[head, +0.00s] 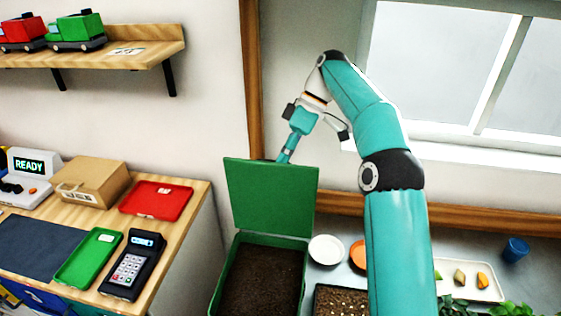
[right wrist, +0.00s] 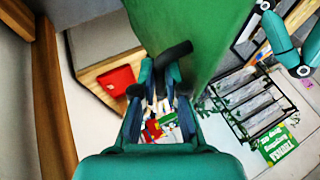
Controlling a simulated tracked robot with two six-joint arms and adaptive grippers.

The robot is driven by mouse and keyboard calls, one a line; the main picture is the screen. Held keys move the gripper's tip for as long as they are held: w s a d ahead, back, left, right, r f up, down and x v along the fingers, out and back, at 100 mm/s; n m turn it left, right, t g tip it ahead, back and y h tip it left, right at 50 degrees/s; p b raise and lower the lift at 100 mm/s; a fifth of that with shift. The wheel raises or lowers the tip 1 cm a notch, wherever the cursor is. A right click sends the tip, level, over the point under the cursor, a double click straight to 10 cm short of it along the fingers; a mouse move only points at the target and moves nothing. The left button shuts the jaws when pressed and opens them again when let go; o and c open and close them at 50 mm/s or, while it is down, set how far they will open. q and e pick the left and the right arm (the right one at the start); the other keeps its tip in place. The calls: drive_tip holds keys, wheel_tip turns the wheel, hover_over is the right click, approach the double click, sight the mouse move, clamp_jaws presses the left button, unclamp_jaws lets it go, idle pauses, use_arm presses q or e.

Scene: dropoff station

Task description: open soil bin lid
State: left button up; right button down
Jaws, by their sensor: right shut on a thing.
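The green soil bin (head: 304,262) stands in the lower middle of the head view, with dark brown soil (head: 260,280) showing inside. Its green lid (head: 270,198) is swung up and stands nearly upright at the back of the bin. My right gripper (head: 284,157) is at the lid's top edge, partly hidden behind it. In the right wrist view the gripper (right wrist: 160,85) is shut on the dark lid handle (right wrist: 173,52), beside the green lid face (right wrist: 215,30). My left gripper is not seen.
A wooden counter at left holds a red tray (head: 156,200), a green tray (head: 88,258), a card terminal (head: 131,266) and a cardboard box (head: 92,181). Right of the bin are a white plate (head: 326,249), an orange plate (head: 358,253) and a seed tray (head: 330,299). A window sill (head: 470,158) lies behind my arm.

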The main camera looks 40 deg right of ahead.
drive_tip(key=shift+d+f, duration=0.4)
drive_tip(key=shift+f, duration=0.15)
drive_tip(key=c, duration=1.2)
unclamp_jaws()
drive_tip(key=shift+d, duration=0.1)
drive_tip(key=shift+r, duration=0.3)
